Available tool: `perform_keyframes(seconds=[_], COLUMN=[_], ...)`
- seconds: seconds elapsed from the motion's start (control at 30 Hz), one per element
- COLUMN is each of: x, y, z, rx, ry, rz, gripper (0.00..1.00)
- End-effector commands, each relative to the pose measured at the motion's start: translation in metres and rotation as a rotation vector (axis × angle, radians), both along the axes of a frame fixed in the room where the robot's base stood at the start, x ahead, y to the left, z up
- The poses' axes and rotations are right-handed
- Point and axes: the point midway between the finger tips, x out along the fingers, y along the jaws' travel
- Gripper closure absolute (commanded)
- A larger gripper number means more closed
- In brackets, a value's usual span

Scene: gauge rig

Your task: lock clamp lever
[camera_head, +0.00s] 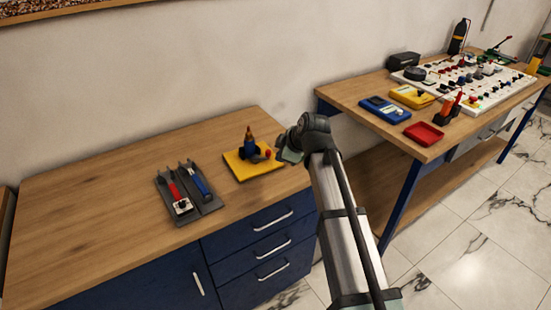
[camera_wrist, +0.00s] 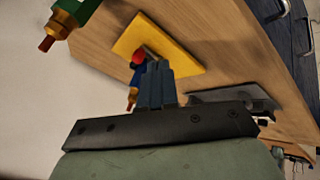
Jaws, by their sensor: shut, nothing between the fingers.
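The clamp stands on a yellow plate (camera_head: 262,172) on the left wooden bench. It has a dark blue body (camera_head: 247,152) with an upright brown tip, and a red knob (camera_head: 267,153) marks the lever end on its right. In the wrist view the yellow plate (camera_wrist: 185,62), red knob (camera_wrist: 139,56) and blue body (camera_wrist: 137,76) show beyond my fingers. My gripper (camera_wrist: 156,68) is shut and empty, and its fingertips overlap the view of the lever beside the red knob. Contact cannot be told. In the head view my arm hides most of the fingers.
A grey tray (camera_head: 211,206) with a red-handled and a blue-handled tool lies left of the yellow plate. The right bench carries a blue box (camera_head: 385,110), a yellow box (camera_head: 411,97) and a red tray (camera_head: 424,134). The bench's left part is clear.

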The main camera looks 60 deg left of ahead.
Motion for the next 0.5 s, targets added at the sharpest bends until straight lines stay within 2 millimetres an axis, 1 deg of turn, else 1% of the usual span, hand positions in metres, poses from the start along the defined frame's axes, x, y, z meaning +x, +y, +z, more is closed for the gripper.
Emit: perform_keyframes(seconds=[0.03,0.2,0.33,0.5], x=[0.001,0.005,0.007,0.008], y=[-0.006,-0.019,-0.025,-0.028], z=[0.008,0.027,0.035,0.039], rx=[0.003,0.002,0.0,0.001], ry=[-0.001,0.0,0.0,0.0], rz=[-0.001,0.0,0.0,0.001], gripper=[1.0,1.0,1.0,1.0])
